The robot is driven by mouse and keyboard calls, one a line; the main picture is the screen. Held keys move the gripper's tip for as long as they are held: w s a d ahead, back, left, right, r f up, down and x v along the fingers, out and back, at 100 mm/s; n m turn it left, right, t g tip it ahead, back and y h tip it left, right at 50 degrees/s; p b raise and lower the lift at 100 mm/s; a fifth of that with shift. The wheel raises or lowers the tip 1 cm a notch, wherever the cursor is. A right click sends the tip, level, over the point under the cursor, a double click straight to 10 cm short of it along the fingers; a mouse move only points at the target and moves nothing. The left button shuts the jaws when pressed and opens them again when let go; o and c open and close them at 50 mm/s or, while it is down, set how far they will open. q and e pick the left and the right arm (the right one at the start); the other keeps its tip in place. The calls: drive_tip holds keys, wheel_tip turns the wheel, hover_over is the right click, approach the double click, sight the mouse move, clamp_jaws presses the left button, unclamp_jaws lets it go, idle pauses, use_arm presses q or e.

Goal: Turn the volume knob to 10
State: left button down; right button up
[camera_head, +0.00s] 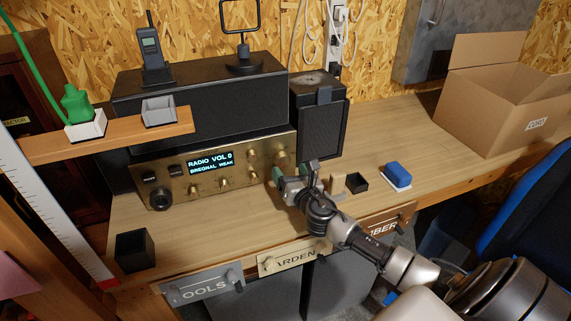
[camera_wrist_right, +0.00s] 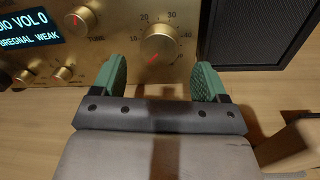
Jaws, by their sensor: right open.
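The brass-fronted radio (camera_head: 170,182) stands on the bench, and its display (camera_head: 210,162) reads "RADIO VOL 0" and "BREGNAL WEAK". A large brass knob with a scale marked 10 to 40 (camera_wrist_right: 160,43) sits at the panel's right end; I take it as the volume knob. Its red mark points to the lower left, below the 10. In the head view this knob (camera_head: 282,158) is just beyond my right gripper (camera_head: 293,174). My right gripper (camera_wrist_right: 163,80) is open with green pads, one at each side below the knob, apparently not touching it. My left gripper is not in view.
A knob labelled TUNE (camera_wrist_right: 80,18) is to the left. A black speaker (camera_head: 318,128) stands right of the radio. A wooden shelf (camera_head: 100,146) overhangs the radio's left. A blue block (camera_head: 398,174), a small black box (camera_head: 357,182) and a cardboard box (camera_head: 480,110) are to the right.

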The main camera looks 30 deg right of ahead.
sight(284, 164)
drive_tip(key=shift+w+d, duration=0.2)
drive_tip(key=shift+w, duration=1.3)
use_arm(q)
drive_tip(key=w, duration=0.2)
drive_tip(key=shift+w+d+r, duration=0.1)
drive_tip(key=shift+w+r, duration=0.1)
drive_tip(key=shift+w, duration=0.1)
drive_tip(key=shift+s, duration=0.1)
use_arm(e)
drive_tip(key=shift+w, duration=0.1)
drive_tip(key=shift+c, duration=0.9)
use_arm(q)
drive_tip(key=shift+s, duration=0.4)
use_arm(e)
drive_tip(key=c, duration=0.7)
